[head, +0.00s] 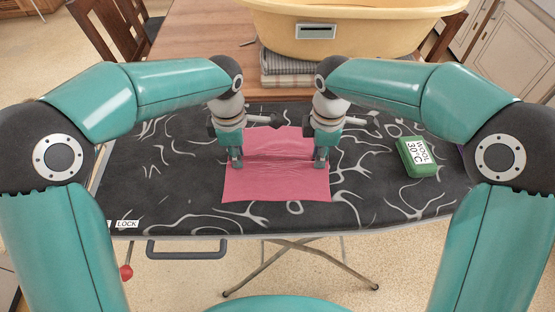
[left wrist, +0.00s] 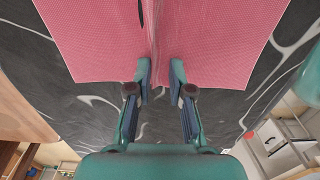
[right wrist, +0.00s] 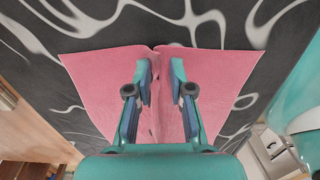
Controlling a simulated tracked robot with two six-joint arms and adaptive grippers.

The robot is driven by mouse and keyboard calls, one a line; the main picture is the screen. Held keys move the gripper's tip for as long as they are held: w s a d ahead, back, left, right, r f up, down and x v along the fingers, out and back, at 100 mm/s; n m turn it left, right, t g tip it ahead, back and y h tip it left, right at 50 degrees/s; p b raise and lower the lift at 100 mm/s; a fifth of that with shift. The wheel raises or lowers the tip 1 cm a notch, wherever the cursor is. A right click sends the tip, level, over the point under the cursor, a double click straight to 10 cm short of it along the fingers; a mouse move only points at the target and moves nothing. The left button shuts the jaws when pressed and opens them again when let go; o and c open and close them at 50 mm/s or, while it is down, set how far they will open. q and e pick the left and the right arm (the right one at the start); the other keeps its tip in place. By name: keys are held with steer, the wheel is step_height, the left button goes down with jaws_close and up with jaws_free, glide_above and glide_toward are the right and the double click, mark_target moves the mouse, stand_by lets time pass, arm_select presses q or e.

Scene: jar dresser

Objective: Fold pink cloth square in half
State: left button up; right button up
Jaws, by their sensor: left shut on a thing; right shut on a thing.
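The pink cloth (head: 275,185) lies on the dark ironing board (head: 385,200), with a raised crease running left to right across its middle. My left gripper (head: 237,163) is shut on the cloth at the left end of this crease. My right gripper (head: 320,163) is shut on the cloth at the right end of it. In the left wrist view the cloth (left wrist: 95,50) shows a narrow ridge leading in between the fingers. The right wrist view shows the cloth (right wrist: 95,75) spread on both sides of the fingers.
A green box (head: 416,157) labelled wool stands on the board to the right of the cloth. Behind the board are a yellow tub (head: 370,30) and folded grey cloths (head: 285,66) on a wooden table (head: 195,40). The board's front strip is clear.

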arm_select(q)
steer(key=shift+f, duration=0.1)
jaws_close()
arm_select(e)
steer(key=shift+f, duration=0.15)
steer(key=shift+c, duration=1.2)
jaws_close()
arm_select(q)
steer(key=shift+s+f, duration=0.15)
steer(key=shift+s, duration=0.05)
arm_select(e)
steer(key=shift+s+f, duration=0.1)
steer(key=shift+f, duration=0.05)
